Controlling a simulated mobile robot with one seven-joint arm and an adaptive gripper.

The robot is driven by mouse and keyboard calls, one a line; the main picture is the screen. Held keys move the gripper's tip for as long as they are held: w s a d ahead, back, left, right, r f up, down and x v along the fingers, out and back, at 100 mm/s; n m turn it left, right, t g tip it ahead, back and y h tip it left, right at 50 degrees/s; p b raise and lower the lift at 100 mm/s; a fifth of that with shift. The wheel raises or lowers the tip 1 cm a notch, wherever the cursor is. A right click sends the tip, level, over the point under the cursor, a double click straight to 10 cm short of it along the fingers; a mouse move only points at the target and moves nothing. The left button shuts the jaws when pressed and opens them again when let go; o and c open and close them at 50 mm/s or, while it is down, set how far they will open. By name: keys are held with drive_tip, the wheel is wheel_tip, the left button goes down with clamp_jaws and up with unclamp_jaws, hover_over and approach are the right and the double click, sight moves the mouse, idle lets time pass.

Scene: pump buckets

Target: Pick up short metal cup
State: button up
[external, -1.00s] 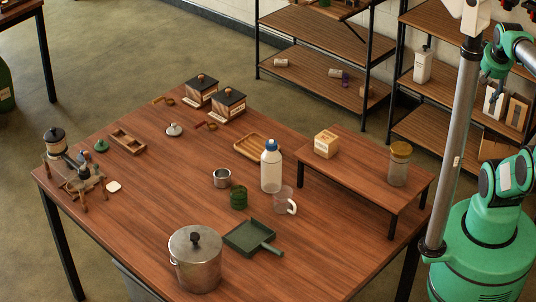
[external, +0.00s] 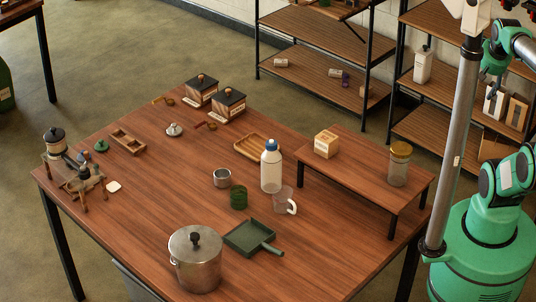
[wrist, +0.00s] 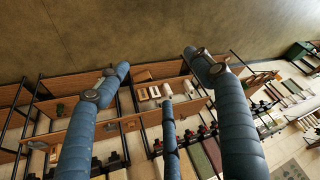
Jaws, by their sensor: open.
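The short metal cup (external: 222,178) stands upright on the wooden table, left of the white bottle with a blue cap (external: 271,166). A green ribbed cup (external: 238,197) stands just in front of it. My gripper shows in the wrist view (wrist: 162,70) with its blue fingers spread wide and nothing between them. It faces shelves and floor, and the cup is not in that view. In the external view my green arm is at the right edge, well away from the cup, and the gripper itself is out of that picture.
A clear mug (external: 284,201), a green dustpan (external: 252,237) and a lidded metal pot (external: 195,259) stand near the cup. A small raised wooden stand (external: 365,172) holds a box and a jar on the right.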

drive_tip(key=w+a+r+n+g+y+p, duration=0.1)
drive_tip(key=w+a+r+n+p, duration=0.2)
drive_tip(key=w+a, duration=1.35)
drive_tip(key=w+a+f+n+g, duration=0.1)
drive_tip(key=w+a+f, duration=0.3)
drive_tip(key=a, duration=0.7)
drive_tip(key=w+a+f+n+p, duration=0.1)
drive_tip(key=w+a+f, duration=0.35)
drive_tip(key=a, duration=0.55)
drive_tip(key=w+a+f+n+g, duration=0.1)
drive_tip(key=w+a+f+n, duration=0.3)
drive_tip(key=a, duration=0.7)
drive_tip(key=s+a+f, duration=0.4)
drive_tip(key=a+f, duration=0.4)
drive_tip(key=a, duration=0.2)
drive_tip(key=s+a+f+g+p, duration=0.1)
drive_tip(key=s+a+f, duration=0.3)
drive_tip(key=a+f, duration=0.5)
drive_tip(key=s+a+f+n+p, duration=0.1)
drive_tip(key=s+a+f, duration=0.3)
drive_tip(key=a+f, duration=0.5)
drive_tip(key=a, duration=0.3)
drive_tip(key=shift+a+f, duration=0.15)
drive_tip(key=shift+a, duration=0.05)
drive_tip(key=shift+w, duration=0.1)
